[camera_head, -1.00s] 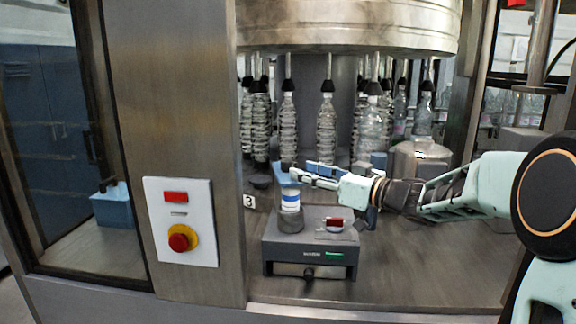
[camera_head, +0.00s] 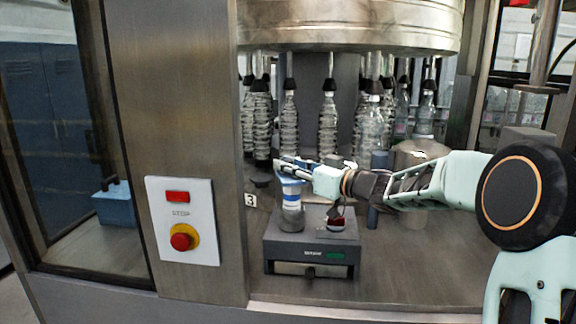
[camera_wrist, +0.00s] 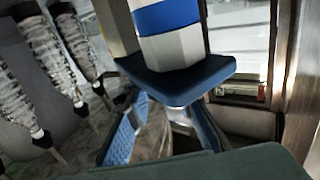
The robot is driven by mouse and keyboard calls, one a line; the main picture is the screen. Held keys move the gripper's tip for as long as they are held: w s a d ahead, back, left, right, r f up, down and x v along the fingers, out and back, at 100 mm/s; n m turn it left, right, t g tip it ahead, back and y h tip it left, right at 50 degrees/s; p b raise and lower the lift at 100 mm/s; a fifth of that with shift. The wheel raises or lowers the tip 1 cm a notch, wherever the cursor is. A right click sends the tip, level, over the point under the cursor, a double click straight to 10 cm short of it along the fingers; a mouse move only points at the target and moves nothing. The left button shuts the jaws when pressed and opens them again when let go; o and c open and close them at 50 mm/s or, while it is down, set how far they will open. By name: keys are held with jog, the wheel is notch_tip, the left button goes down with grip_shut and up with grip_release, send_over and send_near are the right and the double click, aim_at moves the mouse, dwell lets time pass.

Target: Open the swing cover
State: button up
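A grey labeller (camera_head: 308,262) sits on the machine's metal deck. At its left stands a white and blue banded cylinder (camera_head: 291,205), also large in the wrist view (camera_wrist: 172,45). A flat blue piece (camera_head: 290,178) wider than the cylinder sits at its top end; it looks like the swing cover and shows dark blue in the wrist view (camera_wrist: 176,82). My gripper (camera_head: 284,164) is just above this piece. Its blue fingers (camera_wrist: 167,125) are apart with nothing seen between them, their tips close to the piece. Whether they touch it, I cannot tell.
A small red-topped round part (camera_head: 336,222) is on the labeller's right side. Wrapped bottles (camera_head: 327,125) hang behind my gripper. A steel post (camera_head: 180,110) with a red stop button (camera_head: 184,237) stands left. The deck at right (camera_head: 430,265) is clear.

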grip_shut()
